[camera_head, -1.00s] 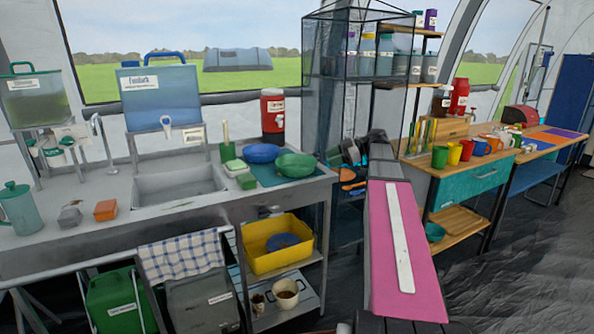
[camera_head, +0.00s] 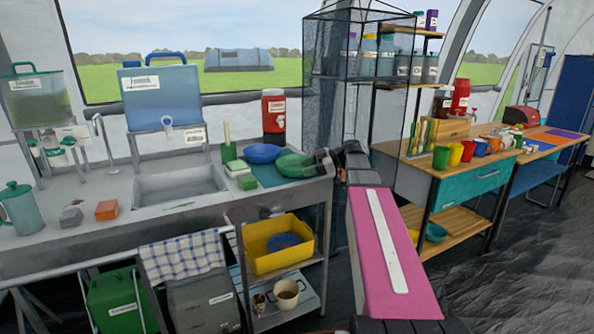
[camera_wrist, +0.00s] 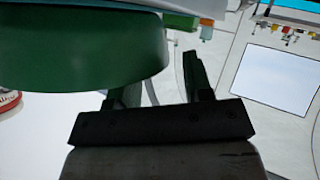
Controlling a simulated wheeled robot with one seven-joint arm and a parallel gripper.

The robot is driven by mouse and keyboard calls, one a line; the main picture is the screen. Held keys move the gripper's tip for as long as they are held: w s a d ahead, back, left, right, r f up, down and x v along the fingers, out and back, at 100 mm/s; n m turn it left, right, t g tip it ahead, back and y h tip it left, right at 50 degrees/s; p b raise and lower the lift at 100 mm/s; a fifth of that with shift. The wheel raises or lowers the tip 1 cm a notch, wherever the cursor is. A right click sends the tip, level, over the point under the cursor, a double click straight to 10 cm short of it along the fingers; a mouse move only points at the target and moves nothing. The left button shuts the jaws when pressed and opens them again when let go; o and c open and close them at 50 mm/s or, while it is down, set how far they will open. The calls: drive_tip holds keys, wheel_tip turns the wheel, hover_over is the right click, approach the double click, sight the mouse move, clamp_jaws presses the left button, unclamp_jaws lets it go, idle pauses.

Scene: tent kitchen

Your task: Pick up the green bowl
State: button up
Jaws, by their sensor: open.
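The green bowl (camera_head: 290,164) sits on the counter right of the sink, at the right end of a teal mat. My gripper (camera_head: 324,162) is at the bowl's right side, and its dark body overlaps the bowl's right edge. In the wrist view the bowl (camera_wrist: 80,45) is large and close at the upper left. There my gripper (camera_wrist: 160,75) is open, with one finger right of the bowl's wall. The other finger is partly hidden by the bowl. Whether either finger touches the bowl cannot be told.
A blue bowl (camera_head: 262,153) stands close left of the green bowl. A red jug (camera_head: 273,112) stands behind. The black mesh rack (camera_head: 322,75) rises close behind my arm.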

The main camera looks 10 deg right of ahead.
drive_tip(key=shift+a+f, duration=0.1)
drive_tip(key=shift+a, duration=0.1)
clamp_jaws()
idle(0.3)
